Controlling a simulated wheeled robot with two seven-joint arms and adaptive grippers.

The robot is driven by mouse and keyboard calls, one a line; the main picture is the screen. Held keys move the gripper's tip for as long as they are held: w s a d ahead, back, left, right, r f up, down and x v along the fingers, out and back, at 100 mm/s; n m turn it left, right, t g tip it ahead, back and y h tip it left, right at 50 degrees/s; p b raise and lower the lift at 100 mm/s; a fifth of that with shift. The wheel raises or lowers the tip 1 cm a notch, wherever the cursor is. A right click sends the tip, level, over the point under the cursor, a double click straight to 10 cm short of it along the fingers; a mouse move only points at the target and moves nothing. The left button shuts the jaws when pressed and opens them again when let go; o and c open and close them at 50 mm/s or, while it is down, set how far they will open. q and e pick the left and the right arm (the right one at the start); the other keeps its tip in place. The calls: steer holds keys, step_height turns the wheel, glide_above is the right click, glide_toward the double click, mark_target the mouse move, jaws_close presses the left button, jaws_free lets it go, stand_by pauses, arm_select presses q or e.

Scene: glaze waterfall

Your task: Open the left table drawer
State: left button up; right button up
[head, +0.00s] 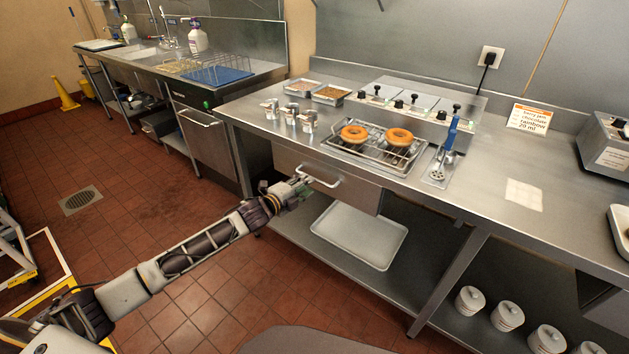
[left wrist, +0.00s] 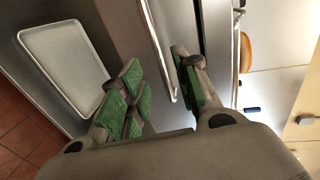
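The left table drawer (head: 350,193) has a flat steel front under the counter and looks closed. Its pale bar handle (head: 322,179) runs across the front. My left gripper (head: 301,185) is at the left end of the handle, fingers toward the drawer. In the left wrist view, the left gripper (left wrist: 158,88) is open, with green pads apart. The handle (left wrist: 160,45) reaches into the gap between its fingers, nearer the right finger; I cannot tell whether they touch. My right gripper is not in view.
The steel counter (head: 487,175) bears a wire rack (head: 374,153) with two doughnuts, metal cups (head: 290,117) and a card (head: 529,117). A white tray (head: 360,236) lies on the shelf below. White lidded pots (head: 508,315) stand lower right. The tiled floor (head: 215,290) in front is clear.

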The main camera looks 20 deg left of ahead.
arm_select(q)
steer(key=x, duration=0.6)
steer(key=shift+w+b, duration=0.1)
steer(key=shift+b, duration=0.3)
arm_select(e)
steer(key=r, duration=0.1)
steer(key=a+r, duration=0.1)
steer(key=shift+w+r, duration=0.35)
arm_select(q)
steer(key=c, duration=0.7)
jaws_close()
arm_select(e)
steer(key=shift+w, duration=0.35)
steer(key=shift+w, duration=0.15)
